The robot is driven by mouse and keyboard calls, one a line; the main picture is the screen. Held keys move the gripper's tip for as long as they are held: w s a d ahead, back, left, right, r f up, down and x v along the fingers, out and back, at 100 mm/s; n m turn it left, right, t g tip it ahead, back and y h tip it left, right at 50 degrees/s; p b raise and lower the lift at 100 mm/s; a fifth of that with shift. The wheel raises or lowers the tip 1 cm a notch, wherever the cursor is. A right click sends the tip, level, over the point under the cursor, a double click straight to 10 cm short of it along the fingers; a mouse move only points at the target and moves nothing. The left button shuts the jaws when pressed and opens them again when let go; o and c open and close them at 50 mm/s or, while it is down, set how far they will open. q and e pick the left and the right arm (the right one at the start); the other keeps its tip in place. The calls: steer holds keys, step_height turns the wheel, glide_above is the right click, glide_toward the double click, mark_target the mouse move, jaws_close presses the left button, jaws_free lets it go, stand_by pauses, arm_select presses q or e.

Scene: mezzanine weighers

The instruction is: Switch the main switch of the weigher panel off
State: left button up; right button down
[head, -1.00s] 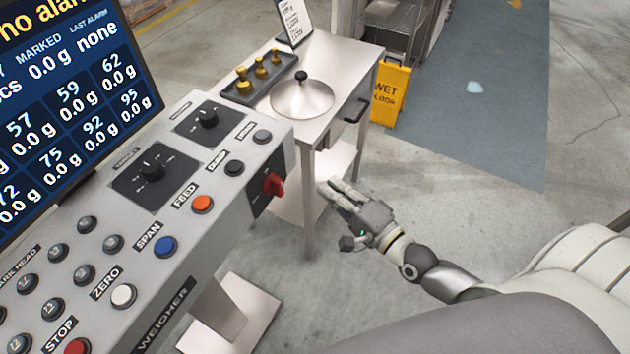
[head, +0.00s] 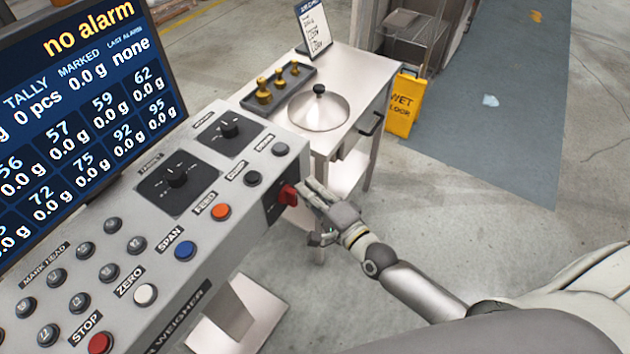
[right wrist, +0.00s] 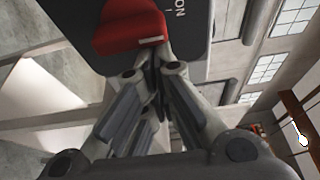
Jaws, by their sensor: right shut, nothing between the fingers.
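The weigher panel (head: 215,262) is a grey console at the left in the head view. Its main switch (head: 288,195) is a red rotary handle on a dark plate on the panel's right end face. In the right wrist view the red switch (right wrist: 130,28) fills the upper middle, with "ON" lettered on the plate beside it. My right gripper (head: 306,190) is shut and empty. Its fingertips are right at the red handle; I cannot tell whether they touch it. My left gripper is not in view.
A steel side table (head: 372,72) with a domed lid (head: 318,110) and a tray of brass weights (head: 250,98) stands behind the panel's right end. A yellow wet-floor sign (head: 404,104) stands beyond it. Open floor lies to the right.

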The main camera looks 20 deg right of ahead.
steer(key=shift+f, duration=0.1)
